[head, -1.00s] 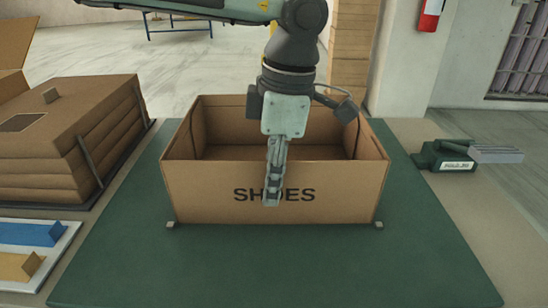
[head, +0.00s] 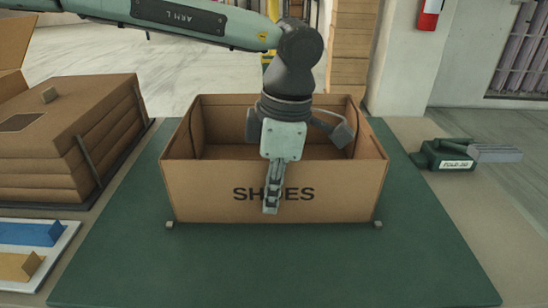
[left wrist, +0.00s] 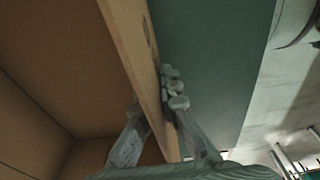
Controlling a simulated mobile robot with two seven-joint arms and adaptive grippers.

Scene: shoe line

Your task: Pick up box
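The open brown cardboard box (head: 205,192), marked "SHOES" on its front wall, stands upright on a green mat (head: 275,265). It looks empty. My left gripper (head: 270,198) reaches down over the middle of the front wall, with one finger outside over the lettering. In the left wrist view my left gripper (left wrist: 154,98) has one finger inside and one outside the box wall (left wrist: 128,50). The fingers lean in together and appear shut on that wall; the exact contact is partly hidden. The box rests on the mat. My right gripper is not in view.
A stack of flat brown cardboard (head: 60,150) stands at the left. A tray (head: 50,275) with blue and yellow pieces lies at the front left. A green tool (head: 455,155) lies at the right. The mat in front of the box is clear.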

